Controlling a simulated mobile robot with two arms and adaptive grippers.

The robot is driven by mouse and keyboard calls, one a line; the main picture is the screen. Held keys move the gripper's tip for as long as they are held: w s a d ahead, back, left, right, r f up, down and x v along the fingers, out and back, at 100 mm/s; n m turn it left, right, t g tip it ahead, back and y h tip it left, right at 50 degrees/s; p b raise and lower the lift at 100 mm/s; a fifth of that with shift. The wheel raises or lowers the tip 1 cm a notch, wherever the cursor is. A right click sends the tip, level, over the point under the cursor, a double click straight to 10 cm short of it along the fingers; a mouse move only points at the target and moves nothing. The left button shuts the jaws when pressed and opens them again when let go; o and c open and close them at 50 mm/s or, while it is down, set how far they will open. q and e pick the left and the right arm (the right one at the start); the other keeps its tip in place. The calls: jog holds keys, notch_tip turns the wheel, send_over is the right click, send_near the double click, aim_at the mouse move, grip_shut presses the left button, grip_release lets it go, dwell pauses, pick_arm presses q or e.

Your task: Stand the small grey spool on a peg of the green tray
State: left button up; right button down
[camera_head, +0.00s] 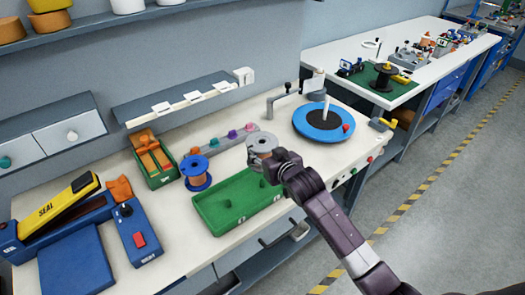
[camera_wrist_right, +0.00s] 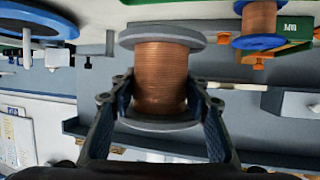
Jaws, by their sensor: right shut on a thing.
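The small grey spool (camera_head: 262,142), wound with copper-coloured wire, is in the grasp of my right gripper (camera_head: 271,160). In the right wrist view the spool (camera_wrist_right: 162,75) sits between the two fingers of the gripper (camera_wrist_right: 163,100), which press on its wound middle between the grey flanges. The green tray (camera_head: 215,221) lies on the white bench, left of and below the spool. Short green pegs (camera_head: 228,204) show in the tray. The spool is held above the tray's far right end, apart from it as far as I can tell. My left gripper is not in view.
A blue spool (camera_head: 196,172) with copper wire stands behind the tray's left end. A green bin (camera_head: 152,160), a grey rack with coloured knobs (camera_head: 215,143) and a blue turntable (camera_head: 311,125) stand behind. A blue sealing machine (camera_head: 75,262) is at left.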

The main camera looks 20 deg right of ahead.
dwell(1.0)
jog(key=shift+p, duration=0.85)
dwell(0.4)
jog(key=shift+f, duration=0.1)
dwell(0.3)
jog(key=shift+f+b, duration=0.65)
jog(key=shift+f, duration=0.55)
jog(key=shift+f, duration=0.15)
dwell(0.3)
jog(key=shift+f, duration=0.25)
jog(key=shift+f+b, duration=0.5)
jog(key=shift+f, duration=0.75)
dwell(0.6)
